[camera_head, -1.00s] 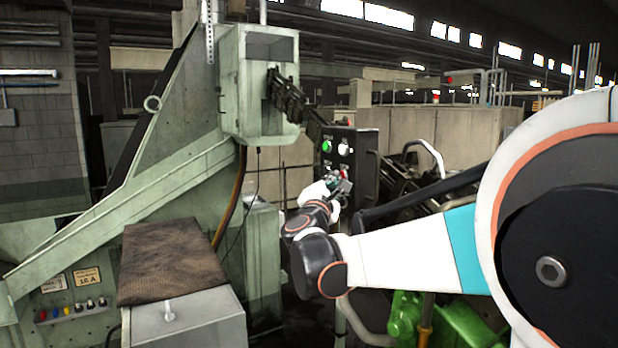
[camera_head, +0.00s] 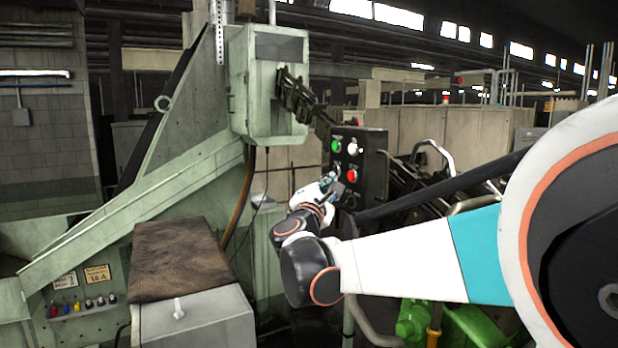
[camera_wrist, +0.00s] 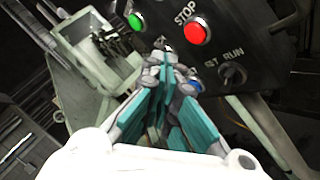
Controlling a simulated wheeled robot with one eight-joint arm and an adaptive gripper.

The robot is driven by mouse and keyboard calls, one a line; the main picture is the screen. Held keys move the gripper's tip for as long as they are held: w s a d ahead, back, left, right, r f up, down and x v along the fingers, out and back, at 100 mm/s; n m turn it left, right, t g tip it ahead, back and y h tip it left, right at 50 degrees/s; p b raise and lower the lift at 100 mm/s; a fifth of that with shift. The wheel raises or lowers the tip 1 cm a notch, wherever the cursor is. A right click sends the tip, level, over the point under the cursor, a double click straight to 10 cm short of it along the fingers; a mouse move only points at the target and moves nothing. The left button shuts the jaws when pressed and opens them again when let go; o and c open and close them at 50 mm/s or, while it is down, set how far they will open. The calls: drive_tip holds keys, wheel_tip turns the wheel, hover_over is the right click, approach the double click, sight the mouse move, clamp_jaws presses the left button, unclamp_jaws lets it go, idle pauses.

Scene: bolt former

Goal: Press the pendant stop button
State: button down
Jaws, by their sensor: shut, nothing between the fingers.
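The pendant (camera_head: 374,170) is a dark box with several buttons. Its red stop button (camera_head: 352,175) is round and shows clear of my gripper. In the wrist view the red stop button (camera_wrist: 194,32) has the word STOP beside it, above and right of the fingertips. My gripper (camera_head: 337,188) is at the pendant's front, lower left of the red button. In the wrist view my gripper (camera_wrist: 164,66) is shut and empty, its teal fingers together. Whether the fingertips touch the panel, I cannot tell.
A green button (camera_wrist: 135,21) is left of the red one, a blue button (camera_wrist: 195,87) sits close by the fingers, and a selector switch (camera_wrist: 233,74) is to the right. A white button (camera_head: 352,149) is above the red. The green machine (camera_head: 180,160) stands left.

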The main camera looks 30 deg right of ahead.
drive_tip(key=shift+s+a, duration=0.1)
drive_tip(key=shift+a, duration=1.1)
drive_tip(key=s+a+f+m+g+y+b, duration=0.1)
drive_tip(key=s+f+m+g+y+b, duration=0.15)
drive_tip(key=s+f+b, duration=0.55)
drive_tip(key=s+f+m+g+y+b, duration=0.1)
drive_tip(key=s+f+m+b, duration=0.25)
drive_tip(key=f, duration=0.95)
drive_tip(key=s+a+f+m+g+y+b, duration=0.15)
drive_tip(key=s+f+m+b, duration=0.35)
drive_tip(key=f, duration=0.5)
drive_tip(key=s+a+f+m+g+y+b, duration=0.1)
drive_tip(key=s+a+f+y+b, duration=0.3)
drive_tip(key=f, duration=0.8)
drive_tip(key=s+a+f+m+g+y+b, duration=0.1)
drive_tip(key=s+a+f+m+y+b, duration=0.2)
drive_tip(key=s+a+f+b, duration=0.6)
wheel_tip(320, 180, down, 5)
drive_tip(key=shift+s+a+r+m+g+y, duration=0.2)
drive_tip(key=shift+s+a+m+g+y, duration=0.15)
drive_tip(key=shift+s+a+y, duration=0.7)
drive_tip(key=shift+w+d, duration=0.15)
drive_tip(key=shift+w, duration=0.15)
